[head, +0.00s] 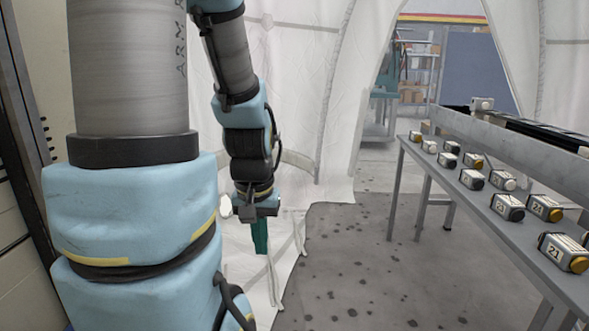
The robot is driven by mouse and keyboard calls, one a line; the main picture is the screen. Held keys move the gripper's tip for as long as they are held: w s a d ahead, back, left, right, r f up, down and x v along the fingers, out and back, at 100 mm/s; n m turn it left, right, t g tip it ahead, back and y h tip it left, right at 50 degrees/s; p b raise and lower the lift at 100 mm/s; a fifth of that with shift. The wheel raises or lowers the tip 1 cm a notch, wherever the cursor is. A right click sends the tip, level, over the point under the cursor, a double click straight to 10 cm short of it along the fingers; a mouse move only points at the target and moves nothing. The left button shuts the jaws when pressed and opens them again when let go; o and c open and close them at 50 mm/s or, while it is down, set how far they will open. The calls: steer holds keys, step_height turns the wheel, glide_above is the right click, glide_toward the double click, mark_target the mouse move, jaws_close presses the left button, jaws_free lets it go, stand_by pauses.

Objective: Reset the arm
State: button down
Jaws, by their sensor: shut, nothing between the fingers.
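My arm fills the left of the head view, with blue padded joints and grey links. Its far part hangs down near the middle left, in front of the white tent cloth. My gripper (260,236) is at its lower end, with green fingers pointing down. The fingers are shut with nothing between them. It hangs clear of the table, and I see nothing touching it.
A long grey table (415,150) runs along the right, bearing several numbered boxes, one marked 21 (562,251). White tent cloth (305,90) hangs behind my arm. The grey spotted floor (370,265) between is clear. A shelf (415,75) shows through the tent opening.

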step_height(320, 180, up, 17)
steer(key=p, duration=1.4)
steer(key=shift+p, duration=0.35)
steer(key=shift+r, duration=0.1)
